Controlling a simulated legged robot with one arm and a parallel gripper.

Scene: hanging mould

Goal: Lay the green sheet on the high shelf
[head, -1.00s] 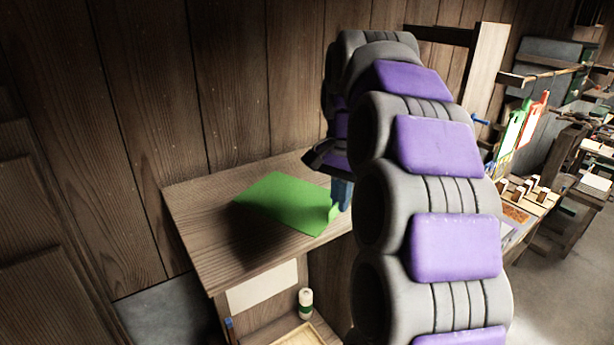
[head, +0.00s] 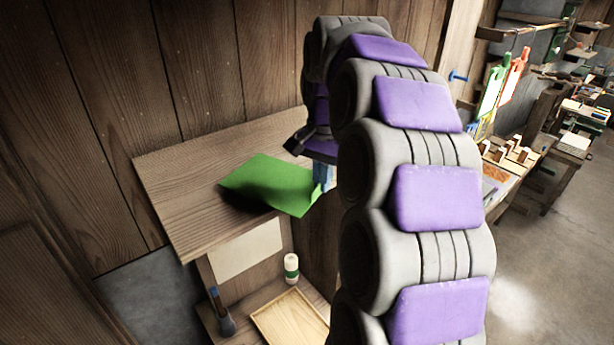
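The green sheet (head: 268,184) is over the wooden top of the high shelf (head: 185,180), near its right side. Its left part looks slightly curved and a dark shadow shows beneath it, so part of it seems to be just off the wood. My gripper (head: 323,178) points down at the sheet's right end, its blue fingertips at the sheet's edge. It looks shut on that edge, though my arm partly hides the fingers. I cannot tell how much of the sheet touches the shelf.
A plank wall (head: 210,70) stands behind. A workbench (head: 505,165) with hanging green and red pieces is to the right.

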